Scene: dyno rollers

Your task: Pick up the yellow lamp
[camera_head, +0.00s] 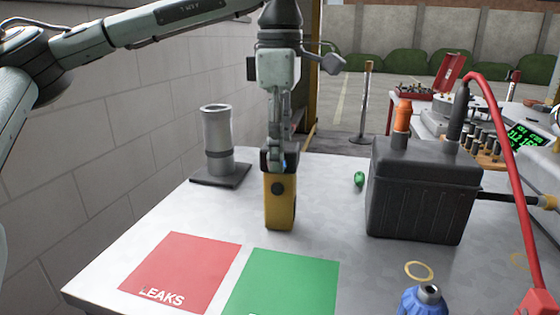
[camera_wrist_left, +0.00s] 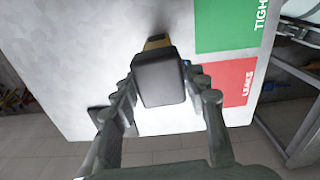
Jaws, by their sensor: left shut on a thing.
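The yellow lamp (camera_head: 280,205) is a small upright yellow block with a dark round knob on its face, on or just above the white table. My left gripper (camera_head: 279,160) comes down from above and is shut on the lamp's dark top. In the left wrist view the fingers (camera_wrist_left: 165,90) lie on both sides of a dark block, the lamp's top (camera_wrist_left: 160,78), with a bit of yellow beyond it. I cannot tell whether the lamp's base touches the table. My right gripper is not in view.
A grey metal cylinder (camera_head: 217,140) stands on a dark plate behind left. A black box (camera_head: 420,195) with a red cable (camera_head: 505,130) stands right. A green object (camera_head: 359,179) lies between. Red (camera_head: 180,268) and green (camera_head: 285,280) mats lie in front; a blue object (camera_head: 423,302) is front right.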

